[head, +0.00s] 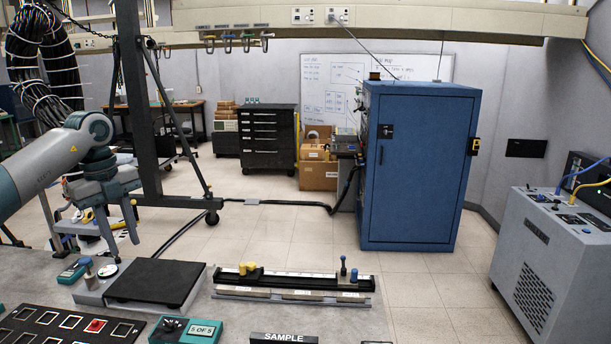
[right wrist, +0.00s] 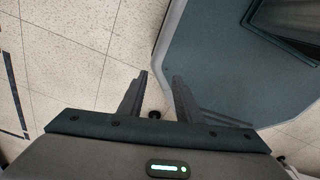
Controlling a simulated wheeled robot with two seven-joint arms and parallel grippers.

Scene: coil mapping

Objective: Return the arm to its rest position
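My left arm comes in from the left in the head view. Its gripper (head: 119,236) hangs fingers-down above the left part of the bench. Its two fingers are apart, with nothing seen between them. My right arm is not seen in the head view. In the right wrist view my right gripper (right wrist: 161,76) has its two fingers apart and nothing between them. Pale floor tiles and the edge of a dark grey surface (right wrist: 215,65) lie beyond the fingers.
The bench holds a black plate (head: 155,282), a rail fixture (head: 300,282) with yellow and blue knobs, a black slotted tray (head: 65,326), a "5 OF 5" counter (head: 203,331) and a SAMPLE sign (head: 284,338). A blue cabinet (head: 420,170) and grey machine (head: 548,255) stand beyond.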

